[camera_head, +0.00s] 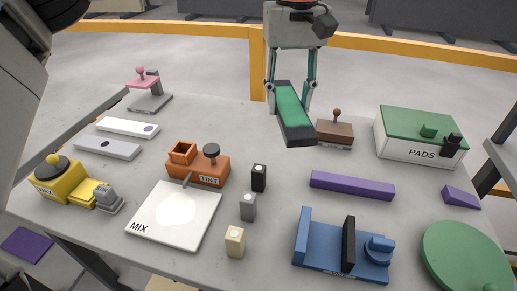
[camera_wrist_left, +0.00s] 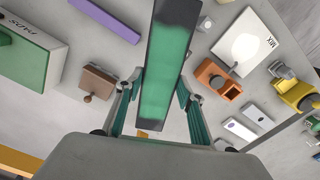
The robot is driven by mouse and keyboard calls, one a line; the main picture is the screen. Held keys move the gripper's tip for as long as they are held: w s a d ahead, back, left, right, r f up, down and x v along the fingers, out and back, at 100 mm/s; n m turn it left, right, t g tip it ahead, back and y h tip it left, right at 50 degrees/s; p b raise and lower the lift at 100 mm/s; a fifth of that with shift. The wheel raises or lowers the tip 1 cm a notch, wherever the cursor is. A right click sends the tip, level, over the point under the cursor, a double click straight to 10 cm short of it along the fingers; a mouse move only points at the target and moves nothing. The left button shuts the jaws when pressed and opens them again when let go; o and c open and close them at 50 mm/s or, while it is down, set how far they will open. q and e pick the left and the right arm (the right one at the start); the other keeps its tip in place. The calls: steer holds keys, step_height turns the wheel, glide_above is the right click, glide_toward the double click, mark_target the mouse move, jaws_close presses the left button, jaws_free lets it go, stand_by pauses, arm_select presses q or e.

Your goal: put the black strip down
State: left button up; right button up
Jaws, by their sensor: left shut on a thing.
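The black strip (camera_head: 298,137) has a long green face on top with dark ends. My left gripper (camera_head: 289,110) comes in at the top middle of the head view, fingers pointing down, shut on the strip's two long sides. The strip's near end reaches over the back part of the stone slab (camera_head: 225,122); whether it touches the slab is hard to tell. In the left wrist view the strip (camera_wrist_left: 172,55) runs up between the fingers of the gripper (camera_wrist_left: 161,85), its far end cut off by the frame. My right gripper is not in view.
Close right of the strip stands a brown block with a knob (camera_head: 335,132). Beyond it is the green-topped PADS box (camera_head: 410,150). A purple bar (camera_head: 352,185), small upright blocks (camera_head: 259,178) and an orange TINT unit (camera_head: 198,170) lie nearer. Bare slab shows left of the strip.

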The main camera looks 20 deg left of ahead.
arm_select(q)
steer(key=shift+w+f, duration=0.1)
steer(key=shift+w, duration=0.15)
step_height(320, 180, down, 7)
steer(key=b, duration=0.3)
glide_above(282, 178)
step_height(282, 178, down, 8)
steer(key=shift+r, duration=0.1)
steer(key=shift+f, duration=0.35)
step_height(282, 178, down, 4)
steer(key=shift+f, duration=0.1)
steer(key=o, duration=1.2)
step_height(282, 178, up, 12)
steer(key=shift+r+p, duration=0.1)
steer(key=shift+p, duration=0.75)
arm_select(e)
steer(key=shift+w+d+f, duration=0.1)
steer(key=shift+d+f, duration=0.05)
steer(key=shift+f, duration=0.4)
arm_select(q)
steer(key=shift+s, duration=0.1)
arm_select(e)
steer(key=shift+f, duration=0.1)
